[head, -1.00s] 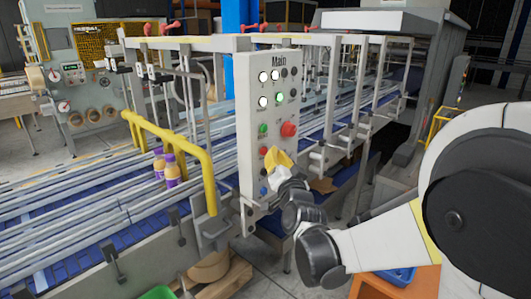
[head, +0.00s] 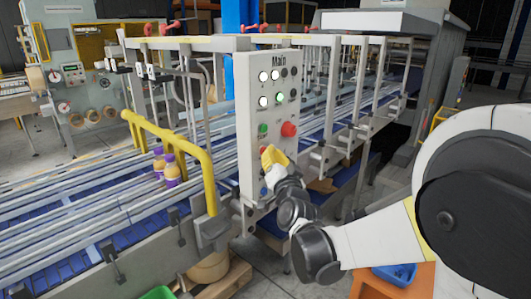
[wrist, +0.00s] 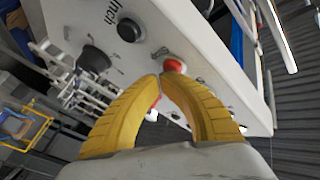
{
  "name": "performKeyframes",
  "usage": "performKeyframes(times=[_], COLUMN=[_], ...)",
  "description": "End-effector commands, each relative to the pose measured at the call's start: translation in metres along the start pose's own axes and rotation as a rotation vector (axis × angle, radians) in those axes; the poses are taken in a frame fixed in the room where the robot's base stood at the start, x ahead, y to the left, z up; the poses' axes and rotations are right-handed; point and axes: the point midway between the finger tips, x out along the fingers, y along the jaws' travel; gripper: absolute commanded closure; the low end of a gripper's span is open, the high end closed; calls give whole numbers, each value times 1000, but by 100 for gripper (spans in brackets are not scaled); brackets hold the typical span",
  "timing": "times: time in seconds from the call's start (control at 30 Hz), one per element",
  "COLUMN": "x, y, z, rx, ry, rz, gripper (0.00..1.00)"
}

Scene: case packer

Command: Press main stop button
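The light grey control panel labelled "Main" (head: 270,58) stands upright beside the conveyor. It carries a large red mushroom button (head: 289,129) at right and a green button (head: 262,128) at left. My gripper (head: 267,150) is below these two, in front of the panel, and hides the controls behind it. In the wrist view the yellow fingers (wrist: 160,80) meet at their tips and hold nothing. A red button (wrist: 174,66) lies just beyond the tips. More red shows between the fingers. I cannot tell whether the tips touch the panel.
A black button marked "Inch" (wrist: 130,30) sits on the panel. An orange stand (head: 400,285) with a blue bin is below my arm.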

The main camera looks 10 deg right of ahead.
Motion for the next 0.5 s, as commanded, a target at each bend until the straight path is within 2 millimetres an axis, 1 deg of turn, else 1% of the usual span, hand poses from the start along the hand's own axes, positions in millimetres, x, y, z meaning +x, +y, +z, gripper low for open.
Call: performKeyframes(times=[0.5], x=[4], y=[-2], z=[2], rx=[-1], ry=[0], rz=[0], gripper=[100])
